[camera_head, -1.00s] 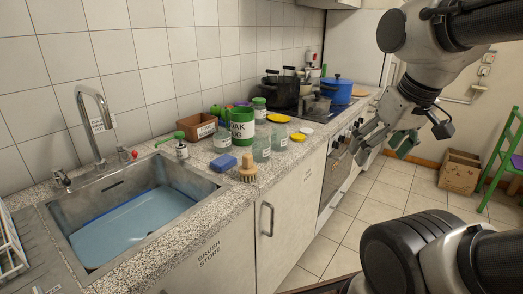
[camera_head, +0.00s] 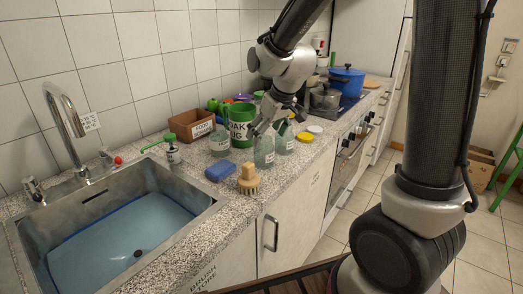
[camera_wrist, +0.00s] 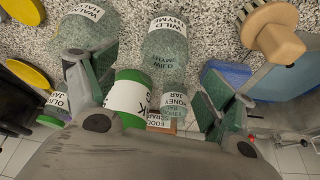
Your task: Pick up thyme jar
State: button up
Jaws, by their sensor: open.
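The jar whose label appears to read thyme (camera_wrist: 165,50) is clear glass with a white label and stands near the worktop's front. It is in the middle of the wrist view and below my gripper in the head view (camera_head: 264,154). My gripper (camera_head: 272,122) is open and empty above this jar, pointing down. In the wrist view its fingers (camera_wrist: 165,68) are spread to either side of the jar. I cannot tell whether they touch it. Part of the jar top is hidden behind my gripper in the head view.
A similar glass jar (camera_head: 285,142) stands close on the right. A green-and-white mug (camera_head: 240,130) is behind, and the honey jar (camera_head: 219,143) is left. A brush (camera_head: 248,179) and blue sponge (camera_head: 219,171) lie in front-left, by the sink (camera_head: 70,225).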

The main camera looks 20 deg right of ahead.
aim_at(261, 150)
jog(key=x, duration=0.7)
jog(key=shift+s+f, duration=0.2)
jog(key=shift+f, duration=0.1)
jog(key=c, duration=1.2)
